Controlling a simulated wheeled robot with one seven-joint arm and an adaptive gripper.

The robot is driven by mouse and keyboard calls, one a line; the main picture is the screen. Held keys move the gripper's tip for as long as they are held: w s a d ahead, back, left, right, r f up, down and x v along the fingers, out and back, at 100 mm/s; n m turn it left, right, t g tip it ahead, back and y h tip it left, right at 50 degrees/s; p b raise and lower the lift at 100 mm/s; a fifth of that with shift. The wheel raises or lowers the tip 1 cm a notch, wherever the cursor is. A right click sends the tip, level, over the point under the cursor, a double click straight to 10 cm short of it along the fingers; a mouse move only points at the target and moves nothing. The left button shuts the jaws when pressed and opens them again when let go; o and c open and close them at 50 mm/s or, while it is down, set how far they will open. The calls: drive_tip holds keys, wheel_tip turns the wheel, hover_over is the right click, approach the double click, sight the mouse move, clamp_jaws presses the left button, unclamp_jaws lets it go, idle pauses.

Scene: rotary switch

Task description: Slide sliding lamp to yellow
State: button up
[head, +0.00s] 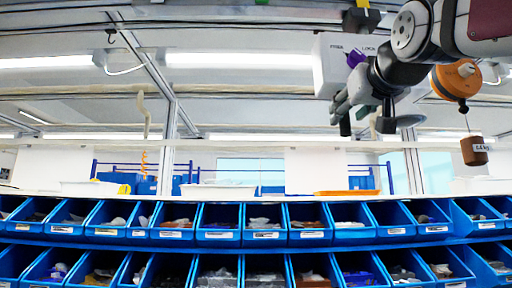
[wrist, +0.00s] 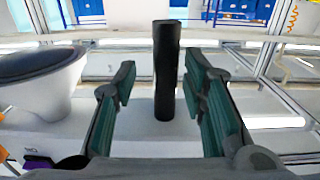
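My gripper (head: 365,112) is at the upper right in the head view, in front of a white box (head: 330,68) with lettering that looks like FREE and LOCK. In the wrist view my gripper (wrist: 160,88) is open, with green-padded fingers. A black upright cylinder (wrist: 167,72) stands between the fingers, with a visible gap on the left and a narrow one on the right. It rises from a white surface. Whether the pads touch it is unclear. I cannot identify the sliding lamp or its yellow mark for certain. A small yellow piece (head: 362,3) shows above the box.
A purple knob (head: 355,57) is on the white box. An orange disc (head: 457,80) with a hanging brown weight (head: 474,151) is to the right. A dark-topped white round part (wrist: 40,82) is left of my fingers. Blue bins (head: 267,226) line the shelves below.

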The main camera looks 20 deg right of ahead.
drive_tip(key=v, duration=1)
